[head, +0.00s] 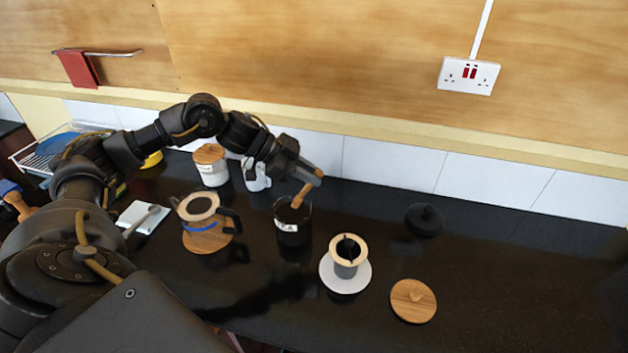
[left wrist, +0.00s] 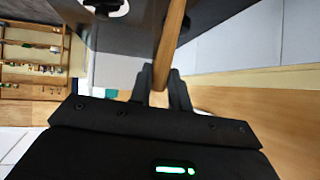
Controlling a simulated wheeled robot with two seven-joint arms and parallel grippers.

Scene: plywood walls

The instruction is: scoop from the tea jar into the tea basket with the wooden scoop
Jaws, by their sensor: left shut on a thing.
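My left gripper (head: 309,173) is shut on the handle of the wooden scoop (head: 301,195). The gripper is above the black tea jar (head: 292,238), which stands open with a white label. The scoop slants down to the jar's mouth, and its lower end is hidden there; I cannot tell how deep it is or whether it holds tea. In the left wrist view the scoop handle (left wrist: 171,45) runs up between the fingers (left wrist: 161,84). The tea basket (head: 346,262), grey with a pale wooden rim, stands on a white saucer (head: 345,286) right of the jar. My right gripper is not in view.
A glass pot (head: 230,220) on a wooden coaster stands left of the jar. A white canister (head: 211,170) and white mug (head: 256,178) stand behind. A wooden lid (head: 413,301) and black lid (head: 424,221) lie right. The far right counter is clear.

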